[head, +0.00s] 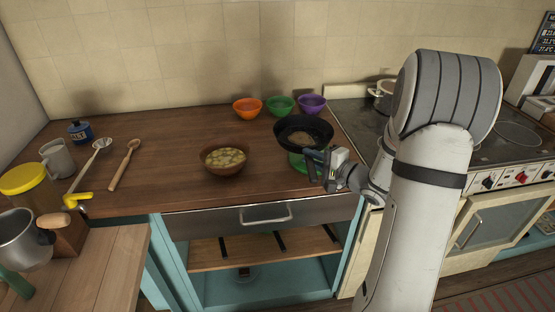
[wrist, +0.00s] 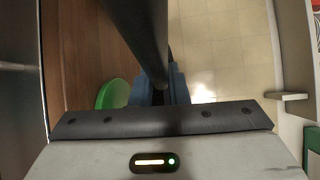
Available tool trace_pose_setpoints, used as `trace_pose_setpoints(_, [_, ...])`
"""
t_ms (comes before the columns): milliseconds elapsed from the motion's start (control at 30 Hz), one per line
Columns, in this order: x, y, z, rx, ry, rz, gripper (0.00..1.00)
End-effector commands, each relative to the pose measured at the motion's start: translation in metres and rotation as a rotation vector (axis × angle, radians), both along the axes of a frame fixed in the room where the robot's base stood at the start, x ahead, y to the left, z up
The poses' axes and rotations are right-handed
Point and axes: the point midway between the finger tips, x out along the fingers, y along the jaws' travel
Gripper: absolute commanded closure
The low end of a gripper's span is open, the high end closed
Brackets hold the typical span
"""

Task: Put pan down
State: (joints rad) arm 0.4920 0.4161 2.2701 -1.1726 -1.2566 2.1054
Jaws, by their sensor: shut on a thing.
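The dark pan (head: 303,131) is at the right end of the wooden counter, in front of the green and purple bowls. My gripper (head: 318,160) is shut on the pan's handle, which also runs up the middle of the wrist view (wrist: 138,35). A green round thing (head: 299,162) shows below the pan, partly hidden by the pan and gripper. It also shows in the wrist view (wrist: 112,94), left of the gripper. The pan seems to be above it; I cannot tell if they touch.
A brown bowl of food (head: 225,158) stands left of the pan. Orange (head: 247,108), green (head: 280,106) and purple (head: 311,104) bowls stand behind. The stove with a pot (head: 383,96) is at right. The counter's middle left (head: 165,135) is clear. Open shelves (head: 262,250) lie below the drawer.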

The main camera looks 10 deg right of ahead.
Motion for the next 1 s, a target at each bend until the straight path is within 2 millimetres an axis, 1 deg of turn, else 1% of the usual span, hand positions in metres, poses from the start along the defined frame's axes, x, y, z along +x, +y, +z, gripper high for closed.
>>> trace_pose_setpoints(33, [0.003, -0.016, -0.002, -0.002, -0.004, -0.005, 1.00])
trace_pose_setpoints(100, [0.005, -0.031, -0.005, -0.004, -0.002, -0.003, 1.00])
trace_pose_setpoints(233, [0.006, -0.045, -0.006, -0.005, 0.000, -0.001, 1.00])
trace_pose_setpoints(867, [0.006, -0.047, -0.003, -0.004, 0.003, 0.001, 1.00])
trace_pose_setpoints(900, [0.006, -0.047, -0.011, -0.005, 0.002, 0.002, 1.00])
trace_pose_setpoints(1000, [0.006, -0.047, -0.021, -0.004, 0.003, 0.002, 1.00])
